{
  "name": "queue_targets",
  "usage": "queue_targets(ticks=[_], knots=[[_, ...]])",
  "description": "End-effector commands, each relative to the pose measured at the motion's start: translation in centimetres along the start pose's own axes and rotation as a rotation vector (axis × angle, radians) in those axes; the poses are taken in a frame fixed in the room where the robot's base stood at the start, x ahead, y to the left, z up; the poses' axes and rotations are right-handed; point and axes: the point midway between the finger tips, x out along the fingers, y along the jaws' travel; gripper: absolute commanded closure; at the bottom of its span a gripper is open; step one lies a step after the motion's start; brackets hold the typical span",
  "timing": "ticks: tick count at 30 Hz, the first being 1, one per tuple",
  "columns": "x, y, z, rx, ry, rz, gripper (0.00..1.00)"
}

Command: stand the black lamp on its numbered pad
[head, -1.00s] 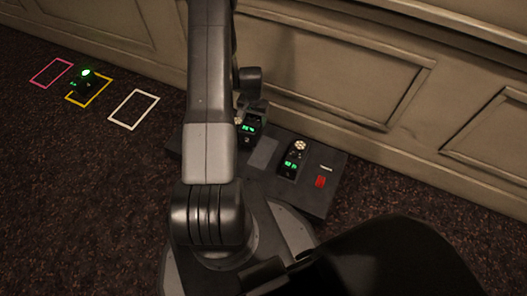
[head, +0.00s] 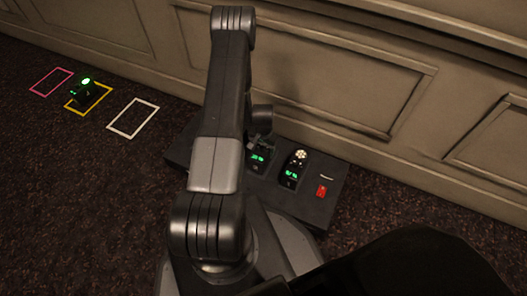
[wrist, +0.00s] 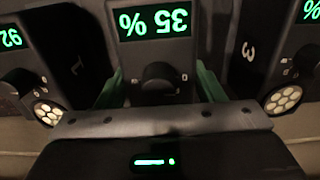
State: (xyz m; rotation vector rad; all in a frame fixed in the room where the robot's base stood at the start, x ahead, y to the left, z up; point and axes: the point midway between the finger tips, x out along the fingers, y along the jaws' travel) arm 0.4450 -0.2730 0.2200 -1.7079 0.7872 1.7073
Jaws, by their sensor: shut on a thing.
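A black lamp with a green display and a knob (wrist: 160,78) is between my gripper's (wrist: 157,95) green-edged fingers in the wrist view, reading 35 %. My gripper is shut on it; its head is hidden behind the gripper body. In the head view the lamp (head: 259,158) is over the dark charging board (head: 318,208), below my gripper (head: 261,140), in line with the lamp to its right. Whether its base touches the board is unclear. The number 3 (wrist: 248,50) shows to its right in the wrist view, and what seems a 1 to its left; its own pad is hidden.
A similar lit lamp (head: 294,165) stands on the board near a red switch (head: 321,191). The wrist view shows lamps on both sides, close to my fingers. Pink, yellow and white outlines lie on the carpet; a green-lit device (head: 86,88) stands on the yellow one. Panelling rises behind.

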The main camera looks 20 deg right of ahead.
Motion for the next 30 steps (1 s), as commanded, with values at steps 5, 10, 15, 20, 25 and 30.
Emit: queue_targets(ticks=[5,10,15,20,25,30], knots=[[1.51,-0.02,-0.03,0.0,0.001,0.0,0.95],[1.39,-0.02,-0.04,-0.001,0.001,0.0,0.95],[1.82,-0.02,-0.04,0.0,0.001,0.0,0.95],[1.73,0.01,0.03,0.0,-0.001,0.0,0.17],[1.73,0.01,0.03,0.0,-0.001,0.0,0.17],[1.23,0.0,0.03,0.0,-0.001,0.0,0.17]])
